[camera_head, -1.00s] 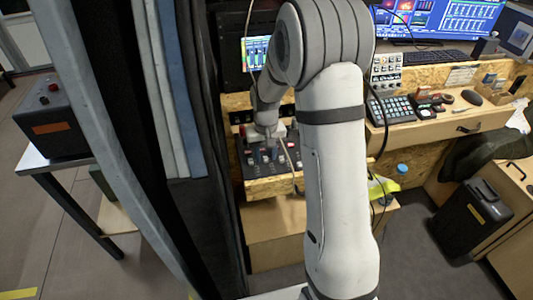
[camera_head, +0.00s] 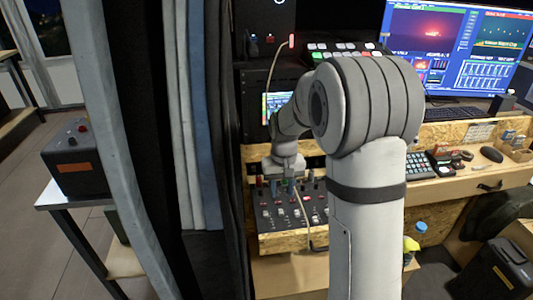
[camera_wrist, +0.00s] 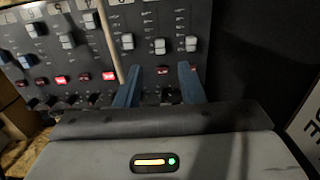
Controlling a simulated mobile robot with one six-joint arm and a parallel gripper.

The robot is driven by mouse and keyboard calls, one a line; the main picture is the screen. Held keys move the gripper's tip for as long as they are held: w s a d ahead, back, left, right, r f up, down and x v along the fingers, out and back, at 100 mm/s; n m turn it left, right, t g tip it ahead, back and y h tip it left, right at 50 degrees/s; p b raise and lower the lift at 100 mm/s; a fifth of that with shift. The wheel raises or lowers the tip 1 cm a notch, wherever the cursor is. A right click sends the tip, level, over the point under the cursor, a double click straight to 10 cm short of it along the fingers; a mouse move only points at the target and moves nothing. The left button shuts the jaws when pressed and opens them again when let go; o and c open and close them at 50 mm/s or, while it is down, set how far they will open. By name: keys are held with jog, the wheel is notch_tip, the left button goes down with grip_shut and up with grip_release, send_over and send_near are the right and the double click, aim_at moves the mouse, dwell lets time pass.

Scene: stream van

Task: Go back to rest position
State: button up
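My gripper (camera_wrist: 160,76) has two blue fingers that stand apart with nothing between them. In the wrist view they are over a dark fader panel (camera_wrist: 72,66) with grey slider caps and several red-lit buttons. In the head view the gripper (camera_head: 289,186) points down at the back part of this panel (camera_head: 285,224), with my grey arm in front of it. I cannot tell whether the fingertips touch the panel.
A thin light cable (camera_head: 272,70) hangs down across the panel. A wooden desk (camera_head: 455,190) with a keypad (camera_head: 419,166) and monitors (camera_head: 445,40) lies to the right. Curtains (camera_head: 185,120) and a black box (camera_head: 80,158) on a table are at left.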

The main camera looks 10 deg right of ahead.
jog(key=s+r+t+p, duration=0.1)
jog(key=s+r, duration=0.5)
jog(key=s, duration=0.6)
jog(key=s+r+t+p, duration=0.1)
jog(key=s+r, duration=0.4)
jog(key=s, duration=0.7)
jog(key=shift+s+d+r+t+p, duration=0.2)
jog(key=shift+d+r+t+p, duration=0.1)
jog(key=shift+r+p, duration=0.1)
